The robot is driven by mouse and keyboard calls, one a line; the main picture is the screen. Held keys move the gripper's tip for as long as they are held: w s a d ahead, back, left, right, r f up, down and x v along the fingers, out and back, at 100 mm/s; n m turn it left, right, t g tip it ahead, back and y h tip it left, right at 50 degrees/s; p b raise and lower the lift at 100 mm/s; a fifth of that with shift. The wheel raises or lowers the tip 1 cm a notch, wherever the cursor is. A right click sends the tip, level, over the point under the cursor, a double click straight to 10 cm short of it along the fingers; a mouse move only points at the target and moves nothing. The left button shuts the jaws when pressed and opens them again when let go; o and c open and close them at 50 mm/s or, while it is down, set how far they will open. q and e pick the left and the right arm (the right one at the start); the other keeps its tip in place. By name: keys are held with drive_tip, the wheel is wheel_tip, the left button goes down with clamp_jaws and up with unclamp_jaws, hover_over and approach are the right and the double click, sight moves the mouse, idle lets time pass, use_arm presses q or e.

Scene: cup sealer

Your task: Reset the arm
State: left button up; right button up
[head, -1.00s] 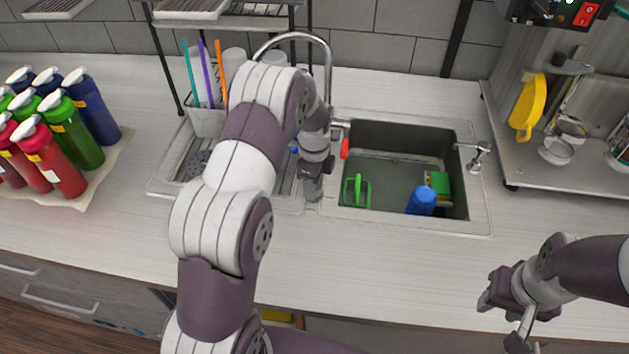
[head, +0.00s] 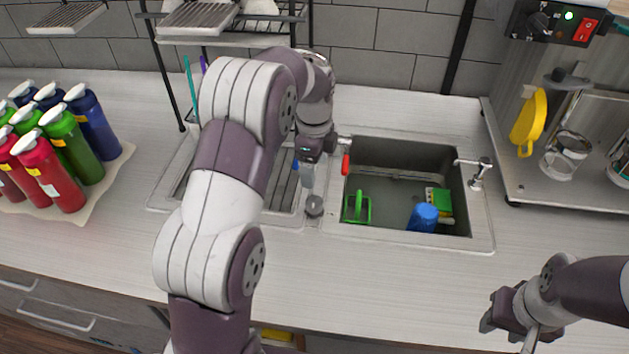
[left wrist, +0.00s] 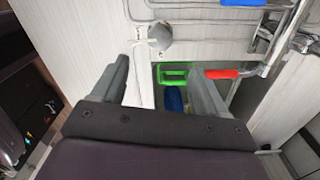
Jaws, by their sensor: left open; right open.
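My left gripper (head: 307,176) is above the strip between the drying rack and the sink basin, pointing down. In the left wrist view its two fingers (left wrist: 160,85) are spread apart with nothing between them. A small grey round knob (head: 314,206) on the sink ledge lies just below it in the head view, apart from the fingers. My right gripper (head: 508,335) is at the lower right over the counter's front edge. It is open and I see nothing held in it.
The sink basin (head: 385,160) holds a green-handled item (head: 357,207), a blue cup (head: 423,217) and a green-yellow sponge (head: 440,202). A red-tipped faucet lever (head: 346,165) is close to my left gripper. Several coloured bottles (head: 62,187) stand at left. The front counter (head: 385,285) is clear.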

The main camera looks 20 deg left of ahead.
use_arm(q)
drive_tip(key=shift+r, duration=0.7)
use_arm(e)
drive_tip(key=shift+r, duration=0.65)
